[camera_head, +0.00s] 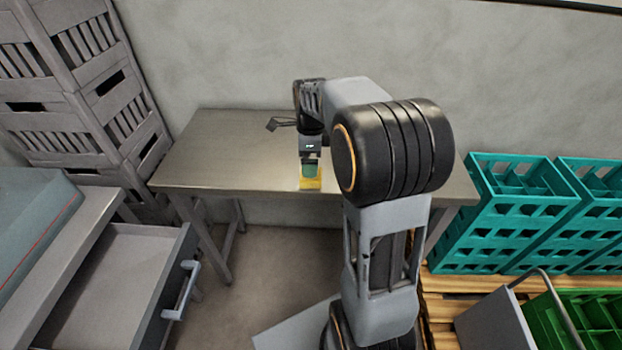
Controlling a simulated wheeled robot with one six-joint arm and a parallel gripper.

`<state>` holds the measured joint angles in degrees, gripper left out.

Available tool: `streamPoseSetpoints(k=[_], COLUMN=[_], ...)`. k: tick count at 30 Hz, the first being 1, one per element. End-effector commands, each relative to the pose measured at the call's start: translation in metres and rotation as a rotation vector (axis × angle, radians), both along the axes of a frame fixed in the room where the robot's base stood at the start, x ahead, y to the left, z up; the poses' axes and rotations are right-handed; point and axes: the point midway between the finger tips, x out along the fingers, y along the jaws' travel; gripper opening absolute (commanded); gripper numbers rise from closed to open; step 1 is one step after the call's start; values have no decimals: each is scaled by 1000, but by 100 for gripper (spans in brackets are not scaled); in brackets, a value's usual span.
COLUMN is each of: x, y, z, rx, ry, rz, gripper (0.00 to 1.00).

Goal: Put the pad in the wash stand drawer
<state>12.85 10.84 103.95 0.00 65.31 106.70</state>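A small green and yellow pad (311,182) is at the front edge of the steel table (225,150). My gripper (310,164) points down right at the pad's upper side. The fingers are too small and too much overlapped with the pad to show whether they are closed on it. I cannot tell whether the pad rests on the table or is just above it. The wash stand drawer (112,275) at the lower left is pulled out, with a grey handle (181,290) on its front. The visible part of its inside looks empty.
Grey slatted crates (100,95) are stacked at the upper left. Teal crates (515,215) stand on a wooden pallet (450,300) at the right, with a green crate (590,320) in front. A dark angular thing (281,123) shows beside my wrist. Bare floor lies between drawer and arm.

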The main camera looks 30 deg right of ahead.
Motion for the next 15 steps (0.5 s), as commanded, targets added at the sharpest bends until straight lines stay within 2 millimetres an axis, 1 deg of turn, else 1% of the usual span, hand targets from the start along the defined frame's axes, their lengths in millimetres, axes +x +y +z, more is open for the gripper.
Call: streamPoseSetpoints(k=[1, 3, 8, 15], x=[0, 0, 0, -1], y=[0, 0, 0, 1], z=[-6, -11, -18, -49], rx=[0, 0, 0, 0], ry=[1, 0, -1, 2], rz=[0, 1, 1, 2], gripper=[99, 99, 99, 99])
